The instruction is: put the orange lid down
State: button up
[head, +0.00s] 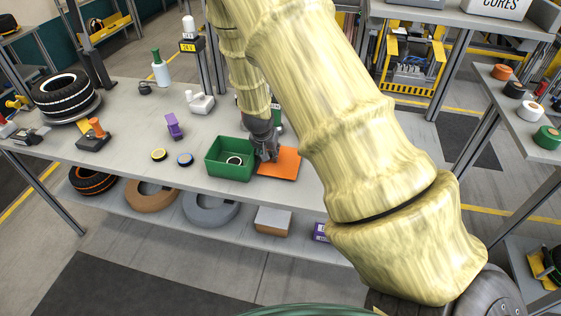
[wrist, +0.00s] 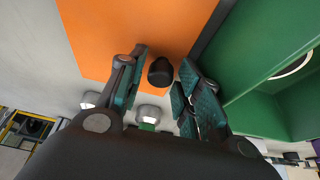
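The orange lid (head: 284,165) is a flat square plate beside the open green box (head: 229,172), on its right in the head view. It appears to lie flat on the grey table. In the wrist view the lid (wrist: 105,35) fills the upper middle, with a dark round knob (wrist: 160,71) on it. My gripper (head: 268,155) is over the lid's left part, close to the box wall. In the wrist view the fingers of my gripper (wrist: 165,80) stand on either side of the knob, with a small gap showing on both sides. My gripper is open.
The green box (wrist: 265,75) is close to my right finger in the wrist view and holds a white-rimmed ring (head: 234,160). The table front there is mostly clear.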

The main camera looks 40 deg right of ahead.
grip_shut()
